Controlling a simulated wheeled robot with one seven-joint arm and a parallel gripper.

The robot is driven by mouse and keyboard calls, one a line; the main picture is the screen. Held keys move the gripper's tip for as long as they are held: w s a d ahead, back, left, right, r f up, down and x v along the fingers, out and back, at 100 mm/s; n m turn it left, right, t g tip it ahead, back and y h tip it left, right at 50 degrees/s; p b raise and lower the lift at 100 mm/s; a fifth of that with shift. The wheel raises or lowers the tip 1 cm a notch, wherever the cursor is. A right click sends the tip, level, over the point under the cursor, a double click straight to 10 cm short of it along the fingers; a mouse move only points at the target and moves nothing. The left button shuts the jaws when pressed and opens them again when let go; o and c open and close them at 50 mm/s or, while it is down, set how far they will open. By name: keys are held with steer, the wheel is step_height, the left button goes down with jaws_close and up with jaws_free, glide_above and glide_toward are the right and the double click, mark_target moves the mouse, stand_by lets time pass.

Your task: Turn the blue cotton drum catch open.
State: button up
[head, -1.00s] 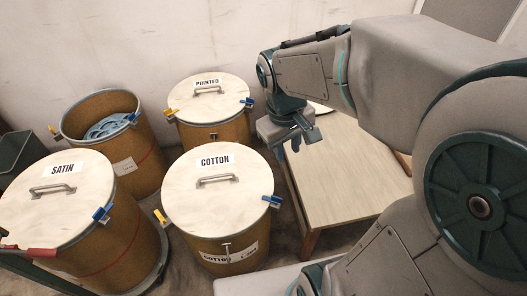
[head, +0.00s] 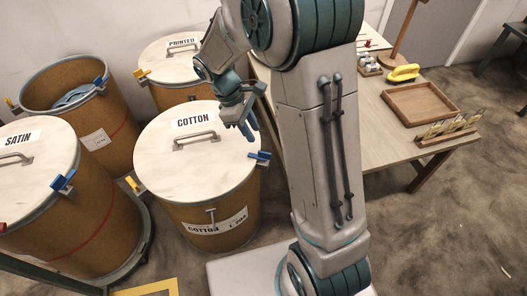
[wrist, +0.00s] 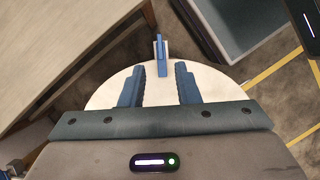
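The cotton drum (head: 190,219) stands upright with a pale round lid (head: 170,160) labelled COTTON. Its blue catch (head: 260,156) sits on the right rim, and a yellow catch (head: 132,183) on the left rim. My gripper (head: 250,130) is above the right part of this lid, close to the blue catch. In the wrist view the two blue fingers (wrist: 160,67) are apart with nothing held between them. The blue catch (wrist: 160,48) stands at the lid's edge, centred just beyond the fingertips. I see no contact with it.
The satin drum (head: 25,200) stands left, an open drum (head: 97,125) behind it, and the printed drum (head: 152,67) behind the cotton drum. A wooden table (head: 367,110) with a tray (head: 420,102) is at right. Open floor lies at front right.

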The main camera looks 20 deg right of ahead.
mark_target(259, 154)
steer(key=b+x, duration=0.2)
steer(key=x, duration=0.7)
steer(key=shift+a, duration=0.1)
jaws_close()
